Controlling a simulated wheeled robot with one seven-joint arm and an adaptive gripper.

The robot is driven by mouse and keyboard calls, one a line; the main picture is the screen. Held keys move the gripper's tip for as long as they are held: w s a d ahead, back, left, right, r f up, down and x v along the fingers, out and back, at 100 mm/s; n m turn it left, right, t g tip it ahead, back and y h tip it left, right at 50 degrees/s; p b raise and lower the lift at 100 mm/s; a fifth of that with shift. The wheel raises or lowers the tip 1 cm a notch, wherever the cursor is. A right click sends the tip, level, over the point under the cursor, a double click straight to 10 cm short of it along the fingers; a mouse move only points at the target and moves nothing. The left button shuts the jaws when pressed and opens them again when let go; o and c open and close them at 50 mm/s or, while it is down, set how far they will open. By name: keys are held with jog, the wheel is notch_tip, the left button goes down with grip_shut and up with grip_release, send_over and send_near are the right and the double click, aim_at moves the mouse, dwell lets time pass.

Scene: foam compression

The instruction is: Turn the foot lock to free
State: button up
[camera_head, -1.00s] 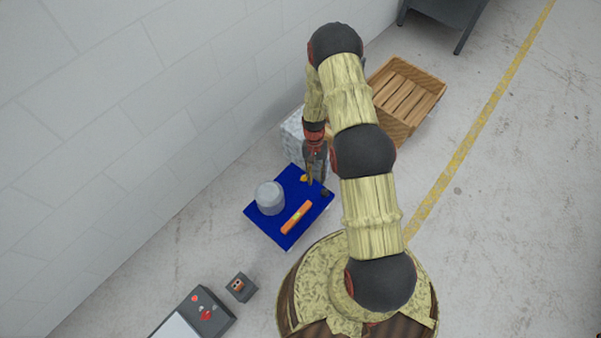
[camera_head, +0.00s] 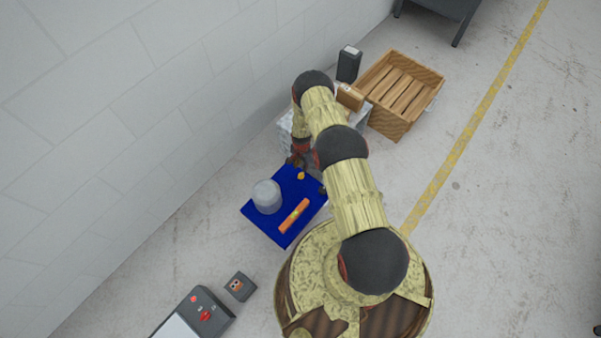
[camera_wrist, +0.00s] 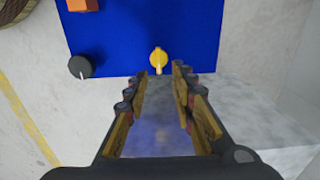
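A blue plate (camera_head: 259,224) lies near the wall, and its edge also shows in the wrist view (camera_wrist: 120,35). It carries a small yellow knob (camera_head: 301,176), seen in the wrist view (camera_wrist: 158,58) with its narrow end toward my gripper. A black round knob (camera_head: 323,190) with a pale pointer mark also shows in the wrist view (camera_wrist: 80,67). No label shows which knob is the foot lock. My gripper (camera_wrist: 164,80) is open and empty, its fingertips just short of the yellow knob. In the head view my arm partly hides the gripper.
A grey cylinder (camera_head: 267,197) and an orange bar (camera_head: 294,216) sit on the plate. A pale speckled block (camera_head: 285,124) stands behind it by the wall. A wooden crate (camera_head: 403,94) and a dark box (camera_head: 348,64) are farther back. A control box (camera_head: 207,313) lies at the front.

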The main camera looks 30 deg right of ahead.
aim_at(301, 174)
notch_tip(301, 174, down, 7)
jog(key=b, duration=0.3)
jog(key=shift+s+f, duration=0.1)
jog(key=shift+f, duration=0.1)
jog(key=shift+c, duration=0.3)
grip_shut()
